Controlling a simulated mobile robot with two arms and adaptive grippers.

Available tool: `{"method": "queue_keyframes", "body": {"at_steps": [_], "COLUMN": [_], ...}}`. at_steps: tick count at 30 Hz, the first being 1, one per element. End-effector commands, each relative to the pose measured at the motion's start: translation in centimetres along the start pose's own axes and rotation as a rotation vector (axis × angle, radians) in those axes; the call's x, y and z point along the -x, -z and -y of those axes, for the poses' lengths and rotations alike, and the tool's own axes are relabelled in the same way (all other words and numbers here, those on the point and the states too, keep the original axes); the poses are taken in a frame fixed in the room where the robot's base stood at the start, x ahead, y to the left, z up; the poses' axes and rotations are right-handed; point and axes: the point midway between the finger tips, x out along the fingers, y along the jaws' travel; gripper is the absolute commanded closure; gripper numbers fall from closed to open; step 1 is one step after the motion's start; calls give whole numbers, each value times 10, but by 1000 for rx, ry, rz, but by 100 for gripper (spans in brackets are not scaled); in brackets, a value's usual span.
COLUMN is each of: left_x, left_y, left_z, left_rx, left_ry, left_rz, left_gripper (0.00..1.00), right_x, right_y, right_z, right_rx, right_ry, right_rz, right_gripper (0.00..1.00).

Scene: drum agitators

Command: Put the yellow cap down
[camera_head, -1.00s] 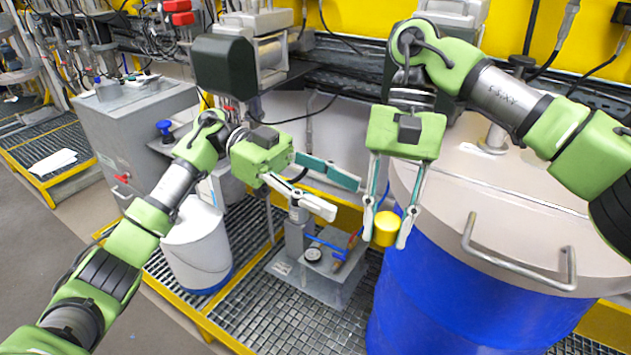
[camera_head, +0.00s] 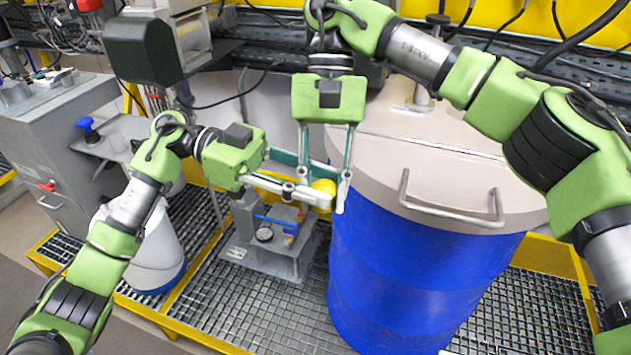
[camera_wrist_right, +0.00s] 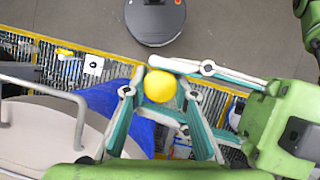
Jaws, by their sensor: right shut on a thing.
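The yellow cap (camera_head: 324,188) is a small round piece held up in the air beside the blue drum (camera_head: 400,270). My right gripper (camera_head: 324,196) points down and is shut on the cap, one finger on each side. In the right wrist view the cap (camera_wrist_right: 160,87) sits between its fingertips. My left gripper (camera_head: 316,186) comes in from the left with its fingers apart. The fingers partly hide the cap in the head view.
The drum's beige lid (camera_head: 440,175) has a raised metal handle (camera_head: 450,213). A grey stand with a gauge (camera_head: 264,234) is on the grating below the grippers. A white bucket (camera_head: 155,255) is at the left. A grey cabinet (camera_head: 50,160) is behind it.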

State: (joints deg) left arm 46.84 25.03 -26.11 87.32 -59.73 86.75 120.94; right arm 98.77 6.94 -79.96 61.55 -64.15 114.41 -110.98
Motion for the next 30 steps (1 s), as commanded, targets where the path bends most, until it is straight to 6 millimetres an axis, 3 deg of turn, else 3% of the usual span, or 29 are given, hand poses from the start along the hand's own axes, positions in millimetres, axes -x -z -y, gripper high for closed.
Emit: {"method": "queue_keyframes", "body": {"at_steps": [4,5,6,7,20,30], "left_x": [-1,-1,-1,-1,6,65], "left_y": [0,0,0,0,0,0], "left_z": [-3,-4,-4,-4,-2,-1], "left_rx": [-3,-4,-4,-4,-2,-1], "left_ry": [-12,-13,-14,-14,-8,-4], "left_rz": [1,1,2,2,2,3], "left_gripper": [90,65,54,53,53,53], "right_x": [1,1,1,1,0,0], "right_y": [2,2,3,3,2,2], "right_z": [-1,-2,-2,-2,-1,-1], "right_rx": [-5,-5,-6,-6,-4,-3], "right_ry": [1,1,0,0,0,0], "right_rz": [-5,-5,-6,-6,-4,-4], "right_gripper": [100,100,100,100,100,100]}}
